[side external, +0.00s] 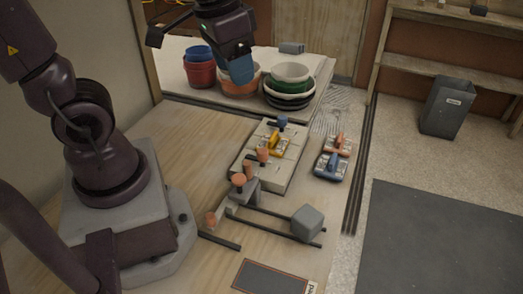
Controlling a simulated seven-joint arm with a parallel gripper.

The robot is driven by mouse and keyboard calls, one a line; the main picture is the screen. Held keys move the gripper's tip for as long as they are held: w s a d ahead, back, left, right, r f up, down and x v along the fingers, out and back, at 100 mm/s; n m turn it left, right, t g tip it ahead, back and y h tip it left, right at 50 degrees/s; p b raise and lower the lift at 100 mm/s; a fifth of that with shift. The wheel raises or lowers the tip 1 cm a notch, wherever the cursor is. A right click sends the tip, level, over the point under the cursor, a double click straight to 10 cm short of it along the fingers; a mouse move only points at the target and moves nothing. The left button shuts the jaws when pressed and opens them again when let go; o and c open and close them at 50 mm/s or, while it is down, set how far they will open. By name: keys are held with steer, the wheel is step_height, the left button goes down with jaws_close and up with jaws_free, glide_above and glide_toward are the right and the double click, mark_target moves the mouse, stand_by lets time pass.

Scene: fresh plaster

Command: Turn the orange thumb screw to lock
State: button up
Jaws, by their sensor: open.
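Several orange knobs stand in and around a pale fixture block (290,165) on the wooden bench. One orange knob (263,155) is at its front left edge. Another orange knob (238,180) tops a grey bracket just in front, and a lower orange knob (211,220) sits at the bracket's left. I cannot tell which one is the thumb screw, nor how far any is turned. My gripper (238,54) is open, high at the top of the view, well above and behind the knobs and apart from them. Its fingertips are small and dark here.
A yellow clamp (276,148) and a blue knob (282,119) are on the block. Orange and blue clamps (330,166) lie to its right. A grey cube (307,222) ends a rod in front. Stacked pots (290,80) stand behind. Bare wood lies left of the block.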

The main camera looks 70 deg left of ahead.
mark_target(262, 151)
steer(key=w+a+f+n+g+h, duration=0.1)
steer(key=w+a+f+g, duration=0.25)
steer(key=w+f, duration=0.3)
steer(key=w+a+f+g, duration=0.2)
steer(key=w+f+g, duration=0.25)
steer(key=f, duration=0.25)
steer(key=shift+t, duration=0.6)
steer(key=x, duration=1.2)
steer(key=shift+w+d+f, duration=0.15)
steer(key=shift+w+f, duration=0.05)
steer(key=shift+w, duration=0.05)
steer(key=c, duration=0.9)
